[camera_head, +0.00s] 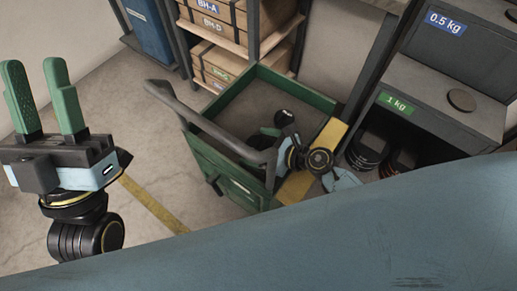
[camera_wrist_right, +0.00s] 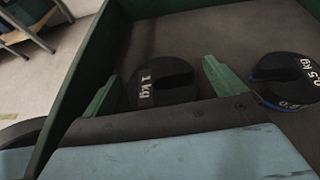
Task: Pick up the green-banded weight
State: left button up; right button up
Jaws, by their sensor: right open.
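A black slotted disc weight marked 1 kg (camera_wrist_right: 162,84) lies on the floor of the green cart (camera_head: 222,167). Its band is not clearly visible. My right gripper (camera_wrist_right: 160,72) reaches into the cart with its green fingers apart, one on each side of this weight in the right wrist view. I cannot tell whether they touch it. A black weight marked 0.5 kg (camera_wrist_right: 287,80), with a blue band, lies right of the fingers. My left gripper (camera_head: 45,95) is raised, open and empty, at the left of the head view.
A grey shelf unit (camera_head: 440,85) stands at the right, with 0.5 kg and 1 kg labels, a disc (camera_head: 461,99) on top and dark weights in a lower bay. Boxes (camera_head: 215,60) fill a rack behind the cart.

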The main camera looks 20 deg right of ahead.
jog(key=shift+c, duration=0.4)
jog(key=c, duration=1.7)
jog(key=shift+r, duration=0.15)
jog(key=shift+c, duration=0.2)
jog(key=shift+w+r, duration=0.1)
